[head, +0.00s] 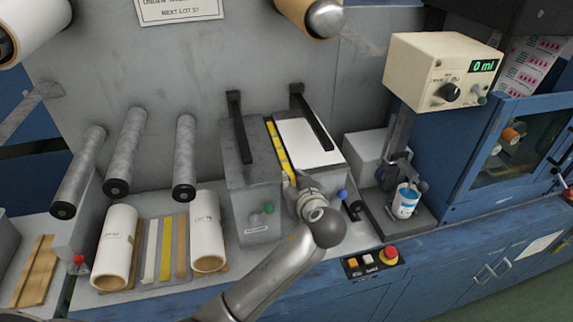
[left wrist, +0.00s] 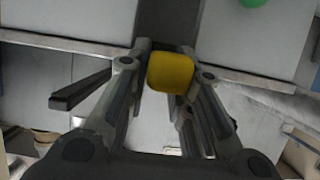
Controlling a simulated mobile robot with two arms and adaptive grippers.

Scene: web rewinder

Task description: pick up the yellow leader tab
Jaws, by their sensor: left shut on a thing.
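The yellow leader tab (left wrist: 170,74) shows as a small rounded yellow block between the fingers in the left wrist view. My left gripper (head: 291,178) is at the front of the grey splicing unit (head: 250,178), below the end of a yellow strip (head: 277,142). In the left wrist view my left gripper (left wrist: 169,76) is shut on the tab, with one finger on each side. The tab itself is hard to make out in the head view, behind the gripper. My right gripper is not in view.
Two dark bars (head: 313,122) stand out over the splicing unit and its white sheet (head: 305,142). White rolls (head: 118,245) and coloured strips (head: 150,250) lie to the left. A red button (head: 389,254) is at the front. A stand with a cup (head: 405,201) is to the right.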

